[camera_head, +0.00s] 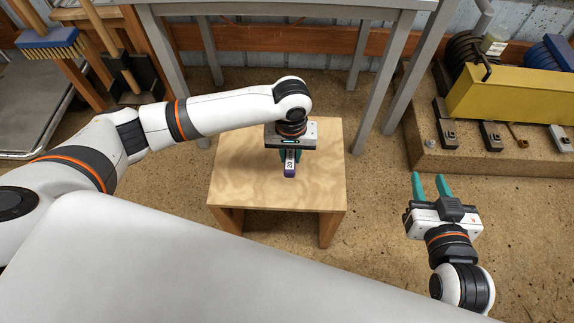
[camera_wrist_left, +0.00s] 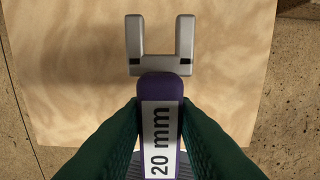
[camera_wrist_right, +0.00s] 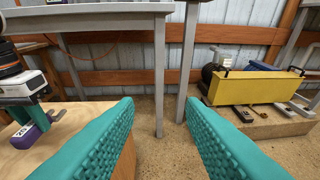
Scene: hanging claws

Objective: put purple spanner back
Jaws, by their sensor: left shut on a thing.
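The purple spanner (camera_head: 290,171) carries a white "20 mm" label and has a grey open-ended jaw. In the left wrist view the spanner (camera_wrist_left: 160,86) points its grey jaw away from the fingers. My left gripper (camera_head: 290,155) is shut on its purple handle, over the small wooden stool (camera_head: 235,165). In the right wrist view the spanner (camera_wrist_right: 27,135) shows at the left edge. I cannot tell whether it touches the stool top. My right gripper (camera_head: 431,182) is open and empty, to the right of the stool; its spread fingers fill the right wrist view (camera_wrist_right: 159,110).
A wooden platform (camera_head: 430,150) at the right holds a yellow box (camera_head: 510,97) and several small dark metal pieces. Grey table legs (camera_head: 360,48) stand behind the stool. A light grey surface (camera_head: 190,270) fills the front left. Floor is clear between stool and platform.

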